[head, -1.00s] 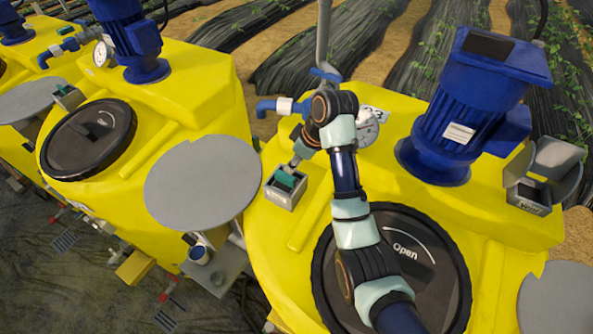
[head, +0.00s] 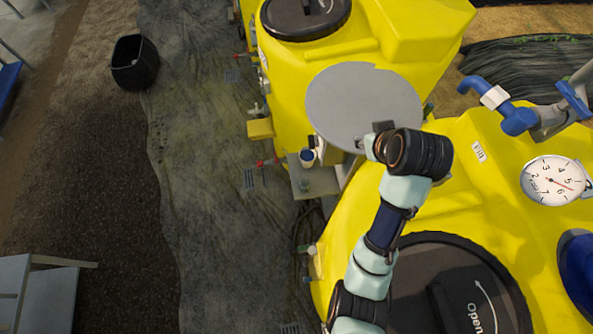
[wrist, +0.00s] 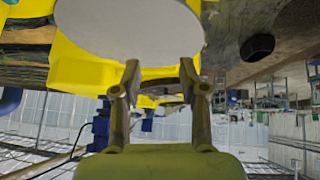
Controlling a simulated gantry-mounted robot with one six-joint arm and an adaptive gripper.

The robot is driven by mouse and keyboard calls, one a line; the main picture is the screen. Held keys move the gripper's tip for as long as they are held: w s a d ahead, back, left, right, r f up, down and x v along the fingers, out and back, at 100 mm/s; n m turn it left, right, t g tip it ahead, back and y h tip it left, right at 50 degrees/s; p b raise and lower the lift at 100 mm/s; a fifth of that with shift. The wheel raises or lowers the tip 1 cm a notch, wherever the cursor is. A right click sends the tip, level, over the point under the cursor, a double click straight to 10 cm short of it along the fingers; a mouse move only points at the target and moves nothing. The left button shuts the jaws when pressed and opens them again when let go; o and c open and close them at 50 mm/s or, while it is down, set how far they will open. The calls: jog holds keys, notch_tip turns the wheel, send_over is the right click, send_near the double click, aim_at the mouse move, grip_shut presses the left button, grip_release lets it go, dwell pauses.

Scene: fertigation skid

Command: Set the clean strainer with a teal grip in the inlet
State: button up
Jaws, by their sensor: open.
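My gripper (head: 370,142) is at the near edge of a grey round plate (head: 345,95) in the head view. In the wrist view my gripper (wrist: 160,76) is open, with nothing between its two fingers, and the pale plate (wrist: 130,25) fills the top beyond them. I cannot make out the strainer with the teal grip or the inlet in the current views; my arm covers part of the tank top.
The yellow tank (head: 480,215) has a black "Open" lid (head: 440,250) beneath my arm. A dial gauge (head: 555,180) and blue pipe fitting (head: 505,105) stand at the right. A second yellow tank (head: 400,50) lies beyond. A black bin (head: 135,62) is on the ground.

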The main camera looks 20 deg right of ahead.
jog(key=s+a+r+t, duration=0.2)
jog(key=a, duration=0.6)
jog(key=s+a+r+t+y, duration=0.1)
jog(key=s+a, duration=0.1)
jog(key=a, duration=0.7)
jog(key=s+a+r+t, duration=0.2)
jog(key=a, duration=0.6)
jog(key=shift+a+r+n+t+y, duration=0.3)
jog(key=shift+y, duration=0.1)
jog(key=shift+o, duration=0.3)
jog(key=shift+s, duration=0.1)
